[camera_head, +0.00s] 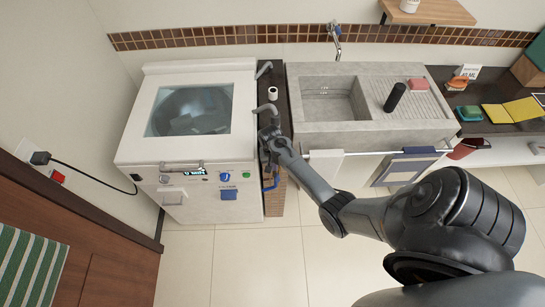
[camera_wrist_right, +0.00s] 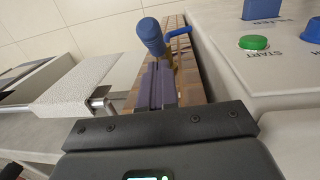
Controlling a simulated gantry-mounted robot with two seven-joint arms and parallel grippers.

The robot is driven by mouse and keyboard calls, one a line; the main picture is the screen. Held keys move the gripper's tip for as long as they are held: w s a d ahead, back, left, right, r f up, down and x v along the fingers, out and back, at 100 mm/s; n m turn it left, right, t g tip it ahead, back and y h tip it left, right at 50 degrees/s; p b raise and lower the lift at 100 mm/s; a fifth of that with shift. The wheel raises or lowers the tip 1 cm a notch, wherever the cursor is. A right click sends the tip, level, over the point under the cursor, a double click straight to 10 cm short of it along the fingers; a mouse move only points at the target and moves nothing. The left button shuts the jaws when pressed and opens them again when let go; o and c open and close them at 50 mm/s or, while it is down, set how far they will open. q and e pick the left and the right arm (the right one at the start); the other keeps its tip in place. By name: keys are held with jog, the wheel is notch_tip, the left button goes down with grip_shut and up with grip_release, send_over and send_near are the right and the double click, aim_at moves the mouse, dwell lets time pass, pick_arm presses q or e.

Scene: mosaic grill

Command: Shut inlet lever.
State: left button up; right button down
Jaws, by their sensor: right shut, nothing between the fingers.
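In the right wrist view a bright blue lever (camera_wrist_right: 180,32) shows beyond my fingertips, near a brass-coloured fitting. A thick blue-grey handle-like piece (camera_wrist_right: 150,36) stands just past the fingertips there; whether it touches them I cannot tell. My right gripper (camera_head: 267,134) is shut and empty above the gap, behind the blue lever; its closed fingers also show in the wrist view (camera_wrist_right: 158,82). My left gripper is out of view.
The washing machine (camera_head: 188,188) stands left of the gap, with a green START button (camera_wrist_right: 253,43). The stone sink unit (camera_head: 375,130) stands right, with a towel rail (camera_head: 360,153) and a white towel (camera_head: 323,166). Tiled floor in front is clear.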

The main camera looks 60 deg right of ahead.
jog(key=shift+s+a+f, duration=0.35)
jog(key=shift+s+f, duration=0.15)
jog(key=shift+f, duration=0.05)
